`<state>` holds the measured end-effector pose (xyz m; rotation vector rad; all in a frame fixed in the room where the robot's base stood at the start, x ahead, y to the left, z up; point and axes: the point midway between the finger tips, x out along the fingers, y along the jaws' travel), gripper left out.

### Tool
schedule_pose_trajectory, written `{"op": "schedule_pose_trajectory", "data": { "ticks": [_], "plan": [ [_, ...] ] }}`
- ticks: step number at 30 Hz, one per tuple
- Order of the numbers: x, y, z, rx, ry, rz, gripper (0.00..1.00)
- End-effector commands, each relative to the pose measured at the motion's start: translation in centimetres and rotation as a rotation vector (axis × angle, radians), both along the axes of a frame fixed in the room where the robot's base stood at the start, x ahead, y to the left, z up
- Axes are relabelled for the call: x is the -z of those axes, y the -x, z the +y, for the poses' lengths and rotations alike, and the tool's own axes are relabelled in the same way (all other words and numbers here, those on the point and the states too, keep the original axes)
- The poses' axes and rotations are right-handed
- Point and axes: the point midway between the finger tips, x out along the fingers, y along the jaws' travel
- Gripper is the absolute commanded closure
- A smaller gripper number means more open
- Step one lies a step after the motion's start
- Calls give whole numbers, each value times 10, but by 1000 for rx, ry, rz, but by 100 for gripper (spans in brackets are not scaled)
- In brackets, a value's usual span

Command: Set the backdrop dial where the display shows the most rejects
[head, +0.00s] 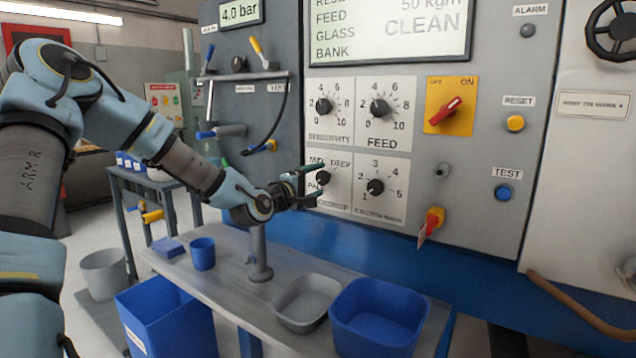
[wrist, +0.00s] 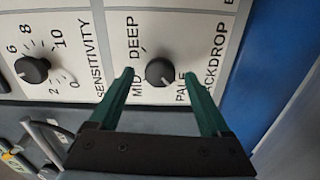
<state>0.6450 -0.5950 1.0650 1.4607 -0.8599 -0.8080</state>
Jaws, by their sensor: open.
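The backdrop dial (head: 323,177) is a black knob on a white plate marked PALE, MID and DEEP, low on the grey control panel. It also shows in the wrist view (wrist: 160,71), where its pointer direction is hard to read. My gripper (head: 318,181) is open, with its green fingers reaching to either side of the knob. In the wrist view my gripper (wrist: 158,75) straddles the knob, with gaps visible on both sides. The display (head: 390,28) reads FEED, GLASS, BANK, 50 kg and CLEAN; its top is cut off, so any rejects value is hidden.
Nearby are the sensitivity dial (head: 323,105), feed dial (head: 380,108), another numbered dial (head: 375,187) and a red switch on yellow (head: 446,111). Below, a bench (head: 225,287) holds a blue cup (head: 202,253), a grey bowl (head: 307,302) and a blue bin (head: 378,318).

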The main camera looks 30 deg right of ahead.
Motion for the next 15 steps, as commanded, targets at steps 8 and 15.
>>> {"op": "schedule_pose_trajectory", "data": {
  "ticks": [8, 15],
  "plan": [
    [2, 26, 48, -1, -5, -2, 19],
    [1, 44, 77, 1, -5, -2, 19]
  ]
}}
